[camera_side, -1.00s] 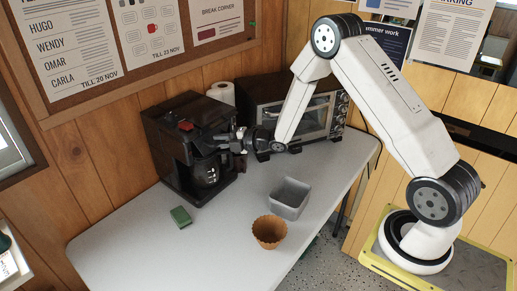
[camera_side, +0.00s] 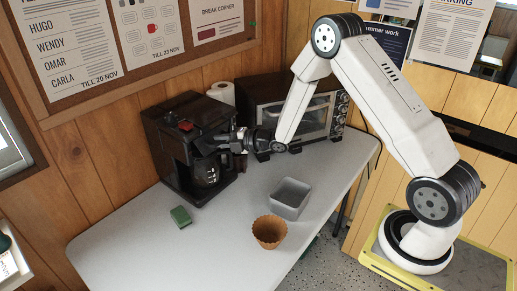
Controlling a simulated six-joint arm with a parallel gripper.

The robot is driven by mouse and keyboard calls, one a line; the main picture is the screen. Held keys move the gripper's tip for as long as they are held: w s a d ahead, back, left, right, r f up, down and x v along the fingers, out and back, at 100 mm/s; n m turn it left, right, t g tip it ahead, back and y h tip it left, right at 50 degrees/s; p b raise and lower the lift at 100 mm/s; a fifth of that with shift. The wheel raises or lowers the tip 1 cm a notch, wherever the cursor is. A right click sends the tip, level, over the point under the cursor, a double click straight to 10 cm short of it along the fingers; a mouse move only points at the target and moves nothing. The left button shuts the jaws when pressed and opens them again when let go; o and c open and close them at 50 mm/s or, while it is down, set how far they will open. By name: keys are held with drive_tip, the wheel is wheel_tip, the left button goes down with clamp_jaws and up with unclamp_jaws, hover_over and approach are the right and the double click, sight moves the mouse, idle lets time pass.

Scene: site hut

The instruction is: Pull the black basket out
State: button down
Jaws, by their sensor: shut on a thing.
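The black coffee maker (camera_side: 165,145) stands on the table against the wall. Its black basket (camera_side: 205,147) sits in the front, above the glass carafe (camera_side: 206,173). My gripper (camera_side: 226,141) reaches in from the right at basket height and is shut on the front of the basket, seemingly at its handle. The dark fingers and the dark basket blend, so the exact contact is hard to see. The basket looks seated in the machine.
A toaster oven (camera_side: 300,115) and a paper roll (camera_side: 222,93) stand behind my gripper. A grey tin (camera_side: 289,200), a brown paper filter (camera_side: 269,231) and a green sponge (camera_side: 180,217) lie on the grey table (camera_side: 140,245).

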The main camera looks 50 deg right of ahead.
drive_tip(key=s, duration=1.3)
drive_tip(key=c, duration=0.6)
unclamp_jaws()
drive_tip(key=shift+v, duration=3.9)
drive_tip(key=shift+w, duration=0.15)
drive_tip(key=s+a+m+g+h, duration=0.2)
drive_tip(key=m+g, duration=0.2)
drive_tip(key=m, duration=0.3)
drive_tip(key=s+a+r+m+g+h, duration=0.1)
drive_tip(key=s+a+m+g+h, duration=0.1)
drive_tip(key=m, duration=0.5)
drive_tip(key=s+a+r+m+g+h, duration=0.1)
drive_tip(key=s+a+m+g+h, duration=0.1)
drive_tip(key=m+g, duration=0.3)
drive_tip(key=shift+s+a+r+m+g, duration=0.1)
drive_tip(key=shift+s+a+m+g, duration=0.15)
drive_tip(key=shift+a+m, duration=0.3)
drive_tip(key=shift+s+a+r+m+g, duration=0.15)
drive_tip(key=shift+s+a+m, duration=0.2)
drive_tip(key=shift+m, duration=0.4)
